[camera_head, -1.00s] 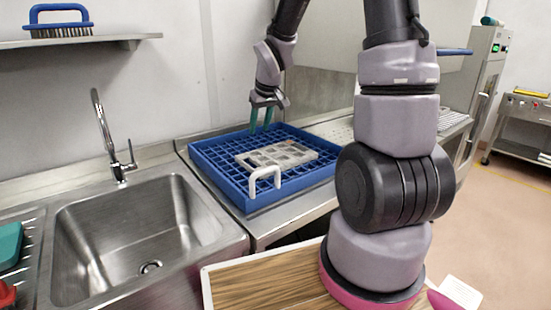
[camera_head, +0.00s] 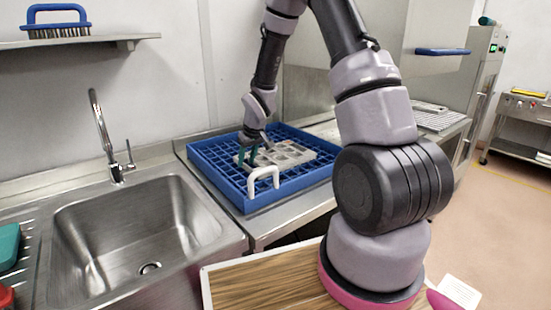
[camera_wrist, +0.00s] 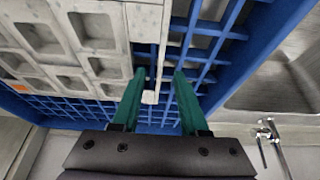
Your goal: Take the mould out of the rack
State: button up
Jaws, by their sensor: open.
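The mould (camera_head: 290,154) is a pale grey plate with rows of square cavities. It lies flat in the blue rack (camera_head: 250,203), which has a grid floor and stands on the steel counter. My gripper (camera_head: 247,158) is low over the rack at the mould's left end. In the wrist view the mould (camera_wrist: 62,52) fills the upper left, and my gripper (camera_wrist: 160,75) has its two green fingers apart. A thin pale edge strip of the mould shows between the fingertips. I cannot tell whether the fingers touch it.
A steel sink with a tap (camera_head: 107,135) lies to the left. A shelf (camera_head: 80,43) with a blue brush is above it. A wood-grained top (camera_head: 270,285) is in front.

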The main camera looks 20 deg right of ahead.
jog(key=shift+x, duration=0.8)
grip_shut()
dwell(0.8)
